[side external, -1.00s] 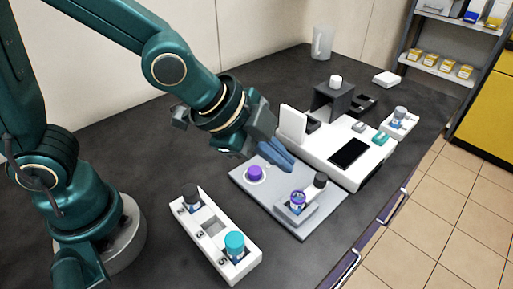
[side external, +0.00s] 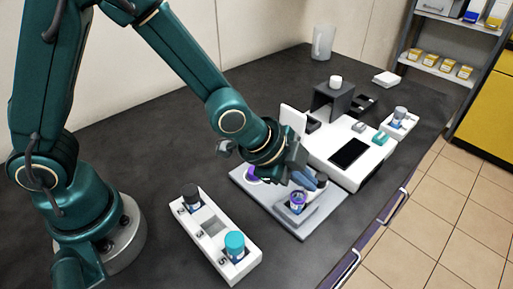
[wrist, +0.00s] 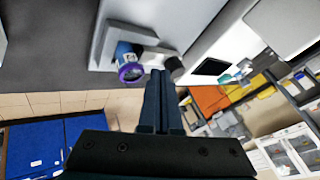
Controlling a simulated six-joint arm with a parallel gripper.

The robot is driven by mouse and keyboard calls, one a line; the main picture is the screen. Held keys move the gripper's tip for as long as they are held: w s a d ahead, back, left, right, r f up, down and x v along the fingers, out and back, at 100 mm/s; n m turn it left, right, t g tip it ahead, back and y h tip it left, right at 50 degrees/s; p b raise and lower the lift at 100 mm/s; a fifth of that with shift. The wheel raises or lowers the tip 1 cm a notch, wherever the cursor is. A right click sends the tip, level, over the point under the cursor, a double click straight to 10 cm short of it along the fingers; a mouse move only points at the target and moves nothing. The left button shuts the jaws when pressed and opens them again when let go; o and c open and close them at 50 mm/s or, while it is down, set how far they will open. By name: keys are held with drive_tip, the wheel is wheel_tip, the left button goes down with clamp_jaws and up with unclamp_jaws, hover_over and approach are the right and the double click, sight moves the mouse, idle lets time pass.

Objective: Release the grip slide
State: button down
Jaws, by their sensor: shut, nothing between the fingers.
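A light grey fixture (side external: 293,215) on the grey plate (side external: 255,192) holds an upright vial (side external: 298,199) with a purple ring at its top. In the wrist view the vial (wrist: 127,58) sits in the fixture's notch. A dark round knob (wrist: 175,67) on a pale stem is beside the vial; I take this to be the grip slide. My gripper (side external: 311,182) is shut and empty, its fingertips (wrist: 159,76) close to the knob, between it and the vial in the picture. I cannot tell whether they touch. In the side view the fingers partly hide the knob.
A purple cap (side external: 251,177) lies on the plate, partly hidden by my wrist. A white rack (side external: 214,232) with a dark-capped vial (side external: 191,196) and a teal-capped vial (side external: 235,245) stands in front. A white instrument (side external: 345,140) with a dark screen stands behind.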

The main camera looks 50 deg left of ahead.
drive_tip(key=shift+w+d+f, duration=0.15)
drive_tip(key=shift+w+f, duration=0.15)
drive_tip(key=shift+f, duration=0.1)
drive_tip(key=shift+w, duration=0.1)
drive_tip(key=shift+w+d, duration=0.1)
drive_tip(key=shift+w, duration=0.75)
drive_tip(key=shift+a, duration=0.2)
